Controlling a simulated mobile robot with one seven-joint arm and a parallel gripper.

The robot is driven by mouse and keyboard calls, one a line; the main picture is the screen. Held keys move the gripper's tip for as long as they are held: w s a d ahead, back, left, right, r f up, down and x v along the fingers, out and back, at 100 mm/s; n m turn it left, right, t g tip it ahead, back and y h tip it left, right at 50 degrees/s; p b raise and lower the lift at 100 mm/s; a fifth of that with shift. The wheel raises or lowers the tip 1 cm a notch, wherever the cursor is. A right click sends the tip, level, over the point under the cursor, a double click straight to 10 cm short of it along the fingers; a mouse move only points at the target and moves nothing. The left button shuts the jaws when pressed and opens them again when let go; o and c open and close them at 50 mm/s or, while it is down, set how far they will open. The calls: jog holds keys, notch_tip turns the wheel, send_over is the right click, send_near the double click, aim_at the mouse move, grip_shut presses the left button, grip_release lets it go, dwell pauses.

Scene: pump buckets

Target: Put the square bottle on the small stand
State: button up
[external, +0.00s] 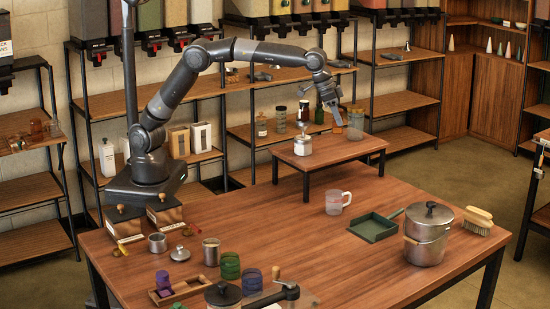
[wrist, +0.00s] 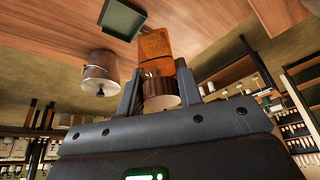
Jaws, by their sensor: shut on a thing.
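The square bottle is amber and see-through in the wrist view (wrist: 154,47), with a brown and pale cap (wrist: 160,93) between my fingers. My gripper (wrist: 159,85) is shut on it near the cap end, and the body points away from the palm. In the external view my gripper (external: 342,116) reaches over the right part of the small stand (external: 330,153), a low wooden table with black legs. The bottle (external: 355,129) shows there at my fingertips, over the stand top. I cannot tell whether its base touches the stand.
Shelves with bottles (external: 303,112) stand behind.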

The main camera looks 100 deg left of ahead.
jog(key=a+n+y, duration=0.1)
jog(key=a+n, duration=0.2)
jog(key=a, duration=2.3)
jog(key=shift+f, duration=7.5)
jog(key=shift+f, duration=0.15)
jog(key=o, duration=1)
jog(key=shift+c, duration=0.2)
